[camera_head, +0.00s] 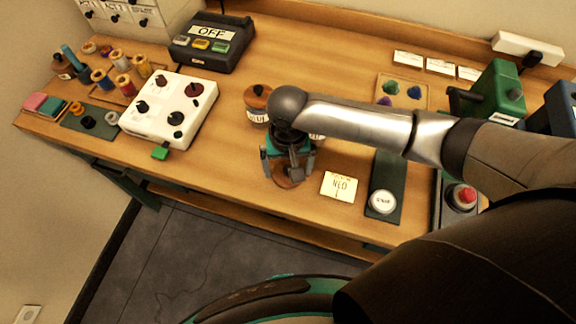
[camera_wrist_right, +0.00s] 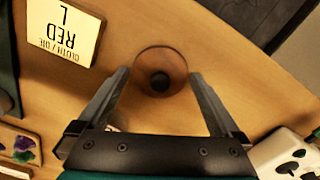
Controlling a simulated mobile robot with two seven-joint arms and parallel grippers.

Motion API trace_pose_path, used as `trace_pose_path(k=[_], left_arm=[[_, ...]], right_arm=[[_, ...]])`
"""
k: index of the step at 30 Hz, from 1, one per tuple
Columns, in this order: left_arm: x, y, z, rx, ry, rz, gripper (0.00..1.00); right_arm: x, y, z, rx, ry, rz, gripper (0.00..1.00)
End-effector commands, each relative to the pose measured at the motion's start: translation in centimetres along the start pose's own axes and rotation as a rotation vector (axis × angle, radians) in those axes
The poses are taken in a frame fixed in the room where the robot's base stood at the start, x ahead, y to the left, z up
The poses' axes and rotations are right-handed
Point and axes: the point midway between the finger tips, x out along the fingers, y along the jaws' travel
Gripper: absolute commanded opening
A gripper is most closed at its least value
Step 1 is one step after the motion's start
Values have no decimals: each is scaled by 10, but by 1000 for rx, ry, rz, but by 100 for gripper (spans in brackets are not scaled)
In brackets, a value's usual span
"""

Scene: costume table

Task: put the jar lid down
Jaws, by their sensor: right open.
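The jar lid (camera_wrist_right: 174,58) is a round brown wooden disc with a dark knob. It lies knob up on the bare table, near the front edge. In the head view the lid (camera_head: 289,184) shows partly under my right gripper (camera_head: 287,172). In the wrist view my right gripper (camera_wrist_right: 159,78) is open, with one finger on either side of the lid and no visible grip on it. A jar (camera_head: 257,113) with a wooden lid and a partly hidden label stands just behind my right gripper. My left gripper is not in view.
A yellow note card (camera_head: 340,186) lies right of the lid. A dark green strip (camera_head: 386,172) holds a white round piece (camera_head: 383,202). A white box with knobs (camera_head: 170,108) stands to the left. Bare table lies between that box and my gripper.

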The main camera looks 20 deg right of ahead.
Motion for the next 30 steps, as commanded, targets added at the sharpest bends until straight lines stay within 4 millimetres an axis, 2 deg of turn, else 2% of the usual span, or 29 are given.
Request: trace_pose_path(k=[5, 12, 18, 23, 30], left_arm=[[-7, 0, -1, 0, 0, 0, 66], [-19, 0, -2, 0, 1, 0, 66], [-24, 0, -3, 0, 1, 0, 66], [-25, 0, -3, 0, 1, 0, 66], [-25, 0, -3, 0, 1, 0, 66]], right_arm=[[-28, 0, 0, 0, 1, -1, 100], [-81, -1, -1, 0, 2, -2, 100], [-111, -1, -1, 0, 2, -2, 100], [-120, 0, 0, 0, -1, -1, 100], [-121, 0, 0, 0, -1, 0, 100]])
